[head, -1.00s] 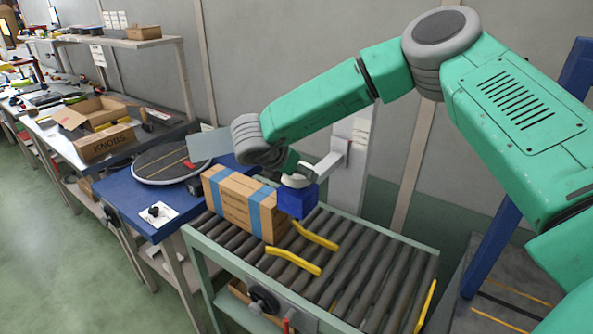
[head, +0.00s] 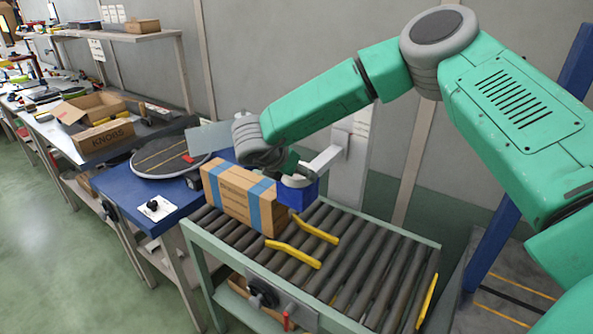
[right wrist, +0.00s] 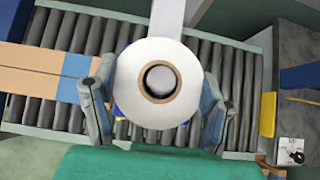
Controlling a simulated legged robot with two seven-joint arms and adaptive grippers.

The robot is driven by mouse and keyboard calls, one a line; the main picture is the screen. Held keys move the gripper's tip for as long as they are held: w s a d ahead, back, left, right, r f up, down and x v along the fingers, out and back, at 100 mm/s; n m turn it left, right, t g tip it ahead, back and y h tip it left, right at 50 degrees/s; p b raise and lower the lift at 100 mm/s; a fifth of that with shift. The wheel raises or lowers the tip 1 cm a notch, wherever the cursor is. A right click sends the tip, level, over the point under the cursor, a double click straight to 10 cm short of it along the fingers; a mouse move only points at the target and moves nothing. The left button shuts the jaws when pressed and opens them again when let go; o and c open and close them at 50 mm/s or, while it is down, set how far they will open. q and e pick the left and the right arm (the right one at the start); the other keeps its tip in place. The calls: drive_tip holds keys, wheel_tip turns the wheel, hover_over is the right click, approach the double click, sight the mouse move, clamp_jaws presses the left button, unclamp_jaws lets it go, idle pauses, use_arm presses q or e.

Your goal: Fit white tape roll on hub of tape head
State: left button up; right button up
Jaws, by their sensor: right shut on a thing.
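The white tape roll (right wrist: 136,100) with its brown core shows face-on in the middle of the right wrist view. My right gripper (right wrist: 157,82) is shut on it, one finger on each side. A pale round shape shows inside the core; I cannot tell whether it is the hub and inside the bore, or behind it. The tape head is a blue block (head: 301,194) on a pale arm (head: 327,160) over the conveyor. In the head view my right gripper (head: 288,165) is right at its top, where a white edge of the roll shows. My left gripper is out of view.
A carton with blue bands (head: 226,193) lies on the roller conveyor (head: 345,262) just left of the tape head. Yellow guides (head: 293,255) lie on the rollers. A blue table (head: 130,208) with a round dark turntable (head: 165,160) stands to the left.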

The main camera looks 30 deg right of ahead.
drive_tip(key=o, duration=1.3)
drive_tip(key=shift+s+a+r, duration=0.1)
drive_tip(key=shift+a+r, duration=0.2)
drive_tip(key=v, duration=1.1)
drive_tip(key=shift+a, duration=0.1)
drive_tip(key=shift+f, duration=0.1)
